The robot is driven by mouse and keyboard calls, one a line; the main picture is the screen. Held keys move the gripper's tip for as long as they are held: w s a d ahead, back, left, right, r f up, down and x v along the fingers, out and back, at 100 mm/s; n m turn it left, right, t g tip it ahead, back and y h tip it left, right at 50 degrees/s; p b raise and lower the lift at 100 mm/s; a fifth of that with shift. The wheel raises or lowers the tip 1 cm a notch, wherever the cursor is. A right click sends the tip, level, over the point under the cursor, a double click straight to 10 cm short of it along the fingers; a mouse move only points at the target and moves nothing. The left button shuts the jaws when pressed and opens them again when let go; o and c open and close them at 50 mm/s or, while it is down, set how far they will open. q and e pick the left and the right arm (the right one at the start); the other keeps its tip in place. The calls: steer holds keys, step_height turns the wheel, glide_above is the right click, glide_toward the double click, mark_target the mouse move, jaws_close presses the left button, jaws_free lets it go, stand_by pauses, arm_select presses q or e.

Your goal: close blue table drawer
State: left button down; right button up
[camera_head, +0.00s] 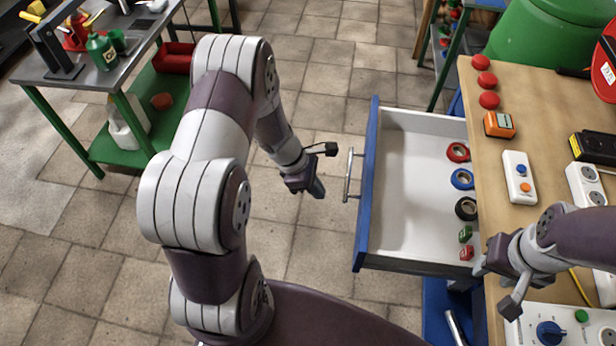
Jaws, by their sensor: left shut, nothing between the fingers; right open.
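The blue table drawer (366,190) is pulled out from the wooden-topped table (485,180). Its white inside shows, with a metal bar handle (349,175) on its front. My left gripper (325,172) is just left of the handle, apart from it in the picture, with its fingers shut and nothing in them. My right gripper (497,287) is open at the table's near left edge, by the drawer's near right corner.
In the drawer lie a red tape roll (458,152), a blue one (462,179), a black one (466,208) and small green and red items. A green work table (115,160) stands at upper left. The tiled floor left of the drawer is clear.

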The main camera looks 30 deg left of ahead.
arm_select(q)
steer(key=d, duration=0.2)
steer(key=w+d+p, duration=0.1)
steer(key=shift+d+r, duration=0.35)
steer(key=shift+r, duration=0.05)
steer(key=shift+w+d, duration=0.1)
